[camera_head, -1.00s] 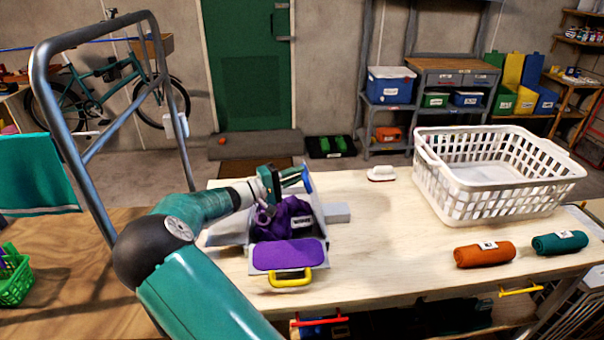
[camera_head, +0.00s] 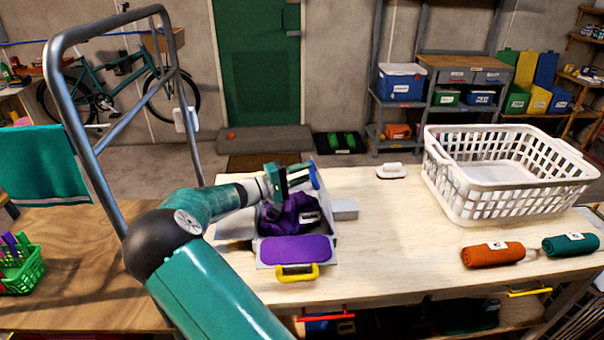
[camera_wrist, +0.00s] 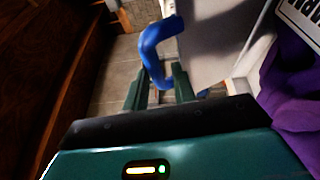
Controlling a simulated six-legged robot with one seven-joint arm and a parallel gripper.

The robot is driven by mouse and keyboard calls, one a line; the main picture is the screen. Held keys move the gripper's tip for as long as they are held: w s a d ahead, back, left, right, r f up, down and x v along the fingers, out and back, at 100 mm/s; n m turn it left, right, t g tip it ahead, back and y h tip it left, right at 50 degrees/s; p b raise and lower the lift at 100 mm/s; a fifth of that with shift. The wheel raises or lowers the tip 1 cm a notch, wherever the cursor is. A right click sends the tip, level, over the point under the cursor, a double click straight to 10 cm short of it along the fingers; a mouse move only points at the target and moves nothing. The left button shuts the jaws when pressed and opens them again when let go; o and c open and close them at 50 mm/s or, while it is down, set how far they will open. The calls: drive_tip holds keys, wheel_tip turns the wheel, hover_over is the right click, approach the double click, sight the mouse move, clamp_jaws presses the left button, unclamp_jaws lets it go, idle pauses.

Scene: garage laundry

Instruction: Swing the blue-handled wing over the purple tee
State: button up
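The purple tee (camera_head: 291,214) lies bunched on a grey folding board, with a white label on it. It also shows at the right of the wrist view (camera_wrist: 293,85). The blue handle (camera_head: 315,178) stands at the board's far right side on a raised grey wing, whose panel shows in the wrist view (camera_wrist: 215,40). My gripper (camera_head: 298,180) is at the blue handle. In the wrist view its two fingers (camera_wrist: 160,85) are apart, with the blue handle (camera_wrist: 152,50) between and beyond them. I see no firm closure on it.
A purple-padded front flap (camera_head: 296,249) has a yellow handle (camera_head: 297,272). A white basket (camera_head: 505,180), an orange roll (camera_head: 492,254), a teal roll (camera_head: 570,245) and a white brush (camera_head: 391,171) are on the table. The table's middle right is clear.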

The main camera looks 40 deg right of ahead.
drive_tip(key=w+a, duration=0.2)
drive_tip(key=a, duration=1.1)
drive_tip(key=shift+a+f, duration=0.3)
drive_tip(key=shift+f, duration=0.15)
drive_tip(key=s+y, duration=1)
drive_tip(key=s, duration=0.3)
drive_tip(key=s+a+r+t+y, duration=0.4)
drive_tip(key=s+a, duration=0.4)
drive_tip(key=s, duration=0.1)
drive_tip(key=s+a+r+n+t+y, duration=0.1)
drive_tip(key=s+a+r+t+y, duration=0.3)
drive_tip(key=s+a, duration=0.4)
drive_tip(key=shift+s+r+y, duration=0.3)
drive_tip(key=shift+s+r, duration=0.3)
drive_tip(key=shift+s, duration=0.1)
